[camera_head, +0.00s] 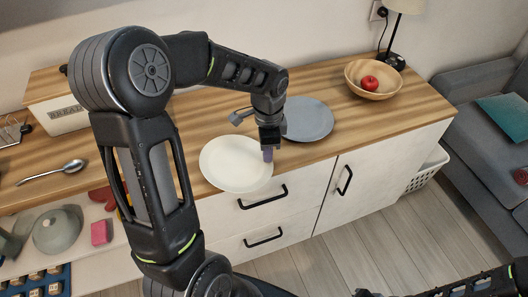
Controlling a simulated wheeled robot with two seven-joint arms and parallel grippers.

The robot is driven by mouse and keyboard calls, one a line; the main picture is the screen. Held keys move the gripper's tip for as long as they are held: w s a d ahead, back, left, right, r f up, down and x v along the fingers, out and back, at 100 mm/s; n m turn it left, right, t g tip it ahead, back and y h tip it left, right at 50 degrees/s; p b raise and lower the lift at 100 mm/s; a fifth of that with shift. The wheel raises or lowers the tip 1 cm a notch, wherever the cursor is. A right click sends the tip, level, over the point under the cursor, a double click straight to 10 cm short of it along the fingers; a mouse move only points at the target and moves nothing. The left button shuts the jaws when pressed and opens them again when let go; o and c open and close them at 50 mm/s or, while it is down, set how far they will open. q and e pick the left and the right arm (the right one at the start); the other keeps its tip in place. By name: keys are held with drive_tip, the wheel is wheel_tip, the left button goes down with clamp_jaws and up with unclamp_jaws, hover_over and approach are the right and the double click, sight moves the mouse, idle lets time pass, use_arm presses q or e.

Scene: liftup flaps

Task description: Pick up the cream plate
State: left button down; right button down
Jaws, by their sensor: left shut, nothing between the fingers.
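The cream plate (230,165) lies flat on the wooden counter near its front edge. My left gripper (268,153) is shut and empty, pointing down over the right rim of the cream plate. I cannot tell whether its fingertips touch the plate. A grey-blue plate (309,119) lies on the counter just behind and to the right, partly hidden by my left gripper and wrist. Part of my right arm shows at the bottom right; its gripper cannot be made out.
A wooden bowl (384,92) with a red apple (369,82) stands at the counter's right end, near a lamp. A bread box (66,119) and a spoon (52,173) are at the left. Drawers with black handles (263,197) are below the counter.

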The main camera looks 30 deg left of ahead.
use_arm(q)
drive_tip(key=shift+r+p, duration=0.65)
drive_tip(key=shift+r, duration=0.1)
drive_tip(key=shift+f, duration=0.1)
drive_tip(key=shift+w+d+r+p, duration=0.15)
drive_tip(key=shift+r+p, duration=0.25)
drive_tip(key=shift+r, duration=0.15)
drive_tip(key=shift+w+d+f+b, duration=0.15)
drive_tip(key=shift+d+f+b, duration=0.05)
drive_tip(key=shift+b, duration=0.1)
drive_tip(key=w+d+b, duration=0.1)
drive_tip(key=w+d, duration=0.2)
drive_tip(key=d, duration=0.1)
drive_tip(key=w+d, duration=0.4)
drive_tip(key=shift+w+d+b, duration=0.15)
drive_tip(key=shift+d+b, duration=0.1)
drive_tip(key=shift+b, duration=0.1)
